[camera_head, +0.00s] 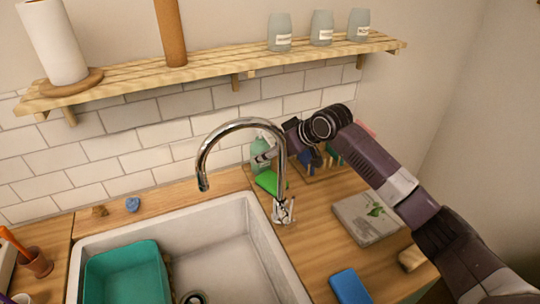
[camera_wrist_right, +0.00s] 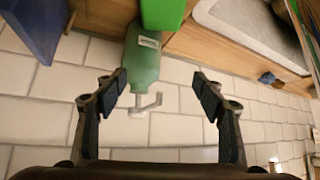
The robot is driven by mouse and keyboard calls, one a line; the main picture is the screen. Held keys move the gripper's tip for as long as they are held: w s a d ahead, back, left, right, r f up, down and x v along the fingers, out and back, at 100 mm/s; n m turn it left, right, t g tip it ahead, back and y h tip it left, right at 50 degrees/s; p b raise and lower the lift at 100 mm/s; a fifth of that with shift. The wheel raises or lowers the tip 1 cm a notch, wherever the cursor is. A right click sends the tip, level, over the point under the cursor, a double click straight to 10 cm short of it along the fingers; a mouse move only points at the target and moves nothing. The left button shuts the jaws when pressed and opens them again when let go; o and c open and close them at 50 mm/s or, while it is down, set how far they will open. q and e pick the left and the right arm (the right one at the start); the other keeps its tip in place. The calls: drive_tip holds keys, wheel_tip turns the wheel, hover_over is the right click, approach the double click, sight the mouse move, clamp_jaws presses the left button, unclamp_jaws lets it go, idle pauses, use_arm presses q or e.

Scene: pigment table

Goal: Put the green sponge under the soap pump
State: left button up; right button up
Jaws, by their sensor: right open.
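The soap pump (camera_head: 258,150) is a pale green bottle standing at the wall behind the sink. In the right wrist view the soap pump (camera_wrist_right: 144,62) appears upside down, with its white nozzle nearest my gripper. The bright green sponge (camera_head: 268,182) lies on the wood just in front of the bottle; it also shows at the top of the wrist view (camera_wrist_right: 162,12). My right gripper (camera_wrist_right: 160,92) is open, its fingers on either side of the pump's upper part. My left gripper is not in view.
The curved tap (camera_head: 240,124) stands close in front of the soap and sponge. The sink (camera_head: 222,235) holds a teal tub (camera_head: 125,272). A board (camera_head: 366,217) and a blue block (camera_head: 350,286) lie on the right counter. A wooden shelf (camera_head: 205,72) spans the wall above.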

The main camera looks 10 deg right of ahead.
drive_tip(key=b+v, duration=0.1)
drive_tip(key=v, duration=0.6)
